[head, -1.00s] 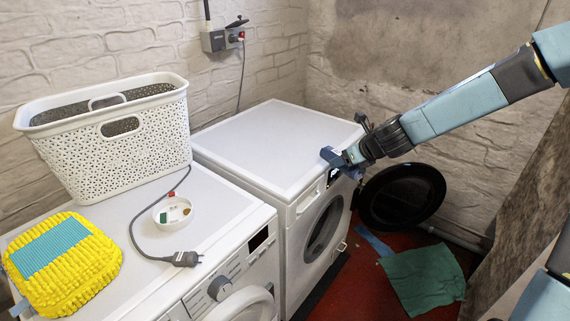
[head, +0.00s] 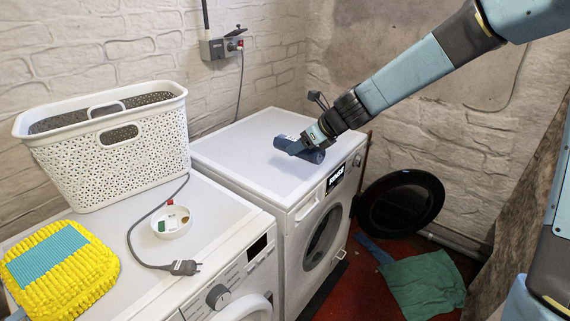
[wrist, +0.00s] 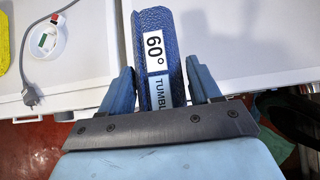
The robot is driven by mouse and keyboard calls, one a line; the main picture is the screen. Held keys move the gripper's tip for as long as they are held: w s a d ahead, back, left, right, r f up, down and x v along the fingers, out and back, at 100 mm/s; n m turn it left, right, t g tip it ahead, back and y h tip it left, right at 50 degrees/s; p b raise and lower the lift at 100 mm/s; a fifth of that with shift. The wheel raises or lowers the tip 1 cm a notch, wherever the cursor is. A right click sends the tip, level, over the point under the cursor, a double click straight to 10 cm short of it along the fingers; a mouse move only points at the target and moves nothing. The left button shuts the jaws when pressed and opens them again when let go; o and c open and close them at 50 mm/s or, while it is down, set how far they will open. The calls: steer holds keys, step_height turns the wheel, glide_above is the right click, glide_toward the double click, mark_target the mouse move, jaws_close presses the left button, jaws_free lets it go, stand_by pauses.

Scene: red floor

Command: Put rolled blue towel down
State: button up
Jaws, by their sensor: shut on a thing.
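The rolled blue towel (head: 298,149) is held by my gripper (head: 312,138) above or at the white top of the right-hand machine (head: 255,140). I cannot tell whether it touches the top. In the wrist view the towel (wrist: 154,40) stands between the two fingers of my gripper (wrist: 160,88), which are shut on it. It carries a white label reading "60°" and a light blue one reading "TUMBL", partly hidden by the gripper.
A white basket (head: 112,150), a white dish (head: 171,221), a cable with a plug (head: 184,267) and a yellow mop pad (head: 62,268) are on the left machine. The right machine's top is otherwise clear.

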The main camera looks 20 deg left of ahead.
steer(key=w+a+f, duration=0.4)
steer(key=w+f, duration=0.1)
steer(key=w+a+f, duration=0.2)
steer(key=w, duration=0.1)
steer(key=shift+a+f, duration=0.25)
steer(key=shift+a, duration=0.1)
steer(key=shift+w+a+f, duration=0.35)
steer(key=shift+w+f, duration=0.05)
steer(key=shift+f, duration=1.85)
steer(key=o, duration=1.1)
steer(key=shift+r, duration=0.1)
